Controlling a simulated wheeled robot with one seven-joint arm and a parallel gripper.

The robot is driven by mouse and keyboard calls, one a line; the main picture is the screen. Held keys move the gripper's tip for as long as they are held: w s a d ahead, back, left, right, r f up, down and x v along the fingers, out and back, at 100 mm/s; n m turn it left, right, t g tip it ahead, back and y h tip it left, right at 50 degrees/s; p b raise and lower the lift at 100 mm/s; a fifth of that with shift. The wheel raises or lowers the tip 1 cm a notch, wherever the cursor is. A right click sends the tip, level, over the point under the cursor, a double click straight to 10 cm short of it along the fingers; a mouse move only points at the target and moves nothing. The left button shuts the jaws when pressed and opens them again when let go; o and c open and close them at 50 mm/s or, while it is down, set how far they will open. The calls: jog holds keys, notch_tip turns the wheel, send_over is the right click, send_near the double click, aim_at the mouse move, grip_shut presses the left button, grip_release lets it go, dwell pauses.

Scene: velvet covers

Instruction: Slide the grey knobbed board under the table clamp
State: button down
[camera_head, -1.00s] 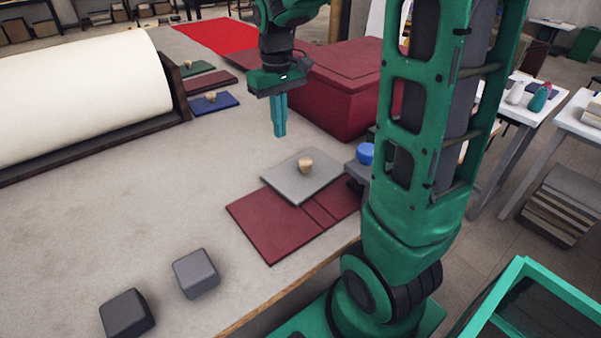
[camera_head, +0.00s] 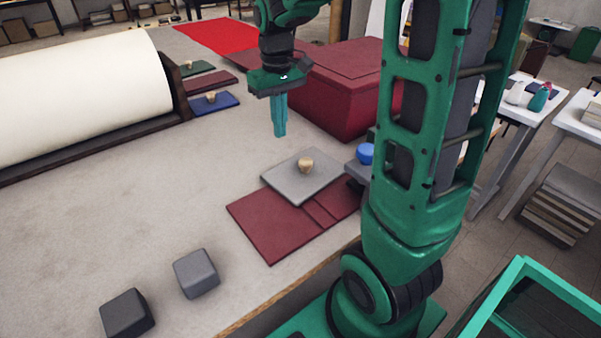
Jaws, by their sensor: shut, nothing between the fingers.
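The grey knobbed board (camera_head: 287,183) lies flat, partly over the far edge of a dark red cover (camera_head: 268,225), with a round wooden knob (camera_head: 305,165) on top. The table clamp (camera_head: 358,170) stands at the table's right edge, grey with a blue knob (camera_head: 365,153). The board's right corner reaches close to the clamp; my arm hides part of the clamp, and I cannot tell whether they touch. My gripper (camera_head: 280,133) is shut and empty, pointing down above the table, behind and left of the board and apart from it.
A large dark red box (camera_head: 340,100) stands behind the board, right of my gripper. Two dark grey blocks (camera_head: 196,273) sit at the front. Green, red and blue knobbed boards (camera_head: 214,104) lie far left beside a big white roll (camera_head: 80,100). The table's middle left is clear.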

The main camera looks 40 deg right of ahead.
aim_at(281, 156)
jog(key=shift+f, duration=2.95)
dwell(0.7)
jog(key=shift+r, duration=0.55)
dwell(0.5)
jog(key=shift+s, duration=0.1)
jog(key=shift+s, duration=0.45)
jog(key=shift+s, duration=0.2)
jog(key=shift+s, duration=0.3)
jog(key=shift+s, duration=0.1)
jog(key=shift+s, duration=0.4)
jog(key=shift+s, duration=0.1)
